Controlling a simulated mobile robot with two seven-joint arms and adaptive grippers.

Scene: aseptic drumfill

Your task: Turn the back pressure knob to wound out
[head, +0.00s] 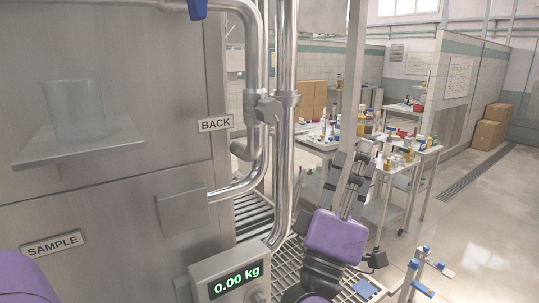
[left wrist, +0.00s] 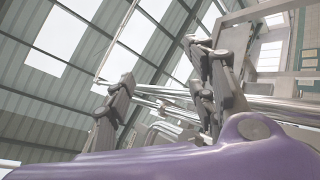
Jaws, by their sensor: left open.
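A BACK label (head: 215,123) is on the steel cabinet at centre left in the head view. Just right of it, a grey fitting (head: 265,108) sits on the vertical steel pipes; I cannot tell whether it is the back pressure knob. My left gripper (head: 349,178) is to the right of the pipes and lower than the label, fingers pointing up, apart from the fitting. It is open and empty. The left wrist view also shows its two spread fingers (left wrist: 165,88) with nothing between them. My right gripper is not in view.
A scale display (head: 236,280) reading 0.00 kg stands at the bottom. A beaker (head: 75,108) stands on a shelf above the SAMPLE label (head: 53,243). Vertical pipes (head: 285,150) stand between cabinet and gripper.

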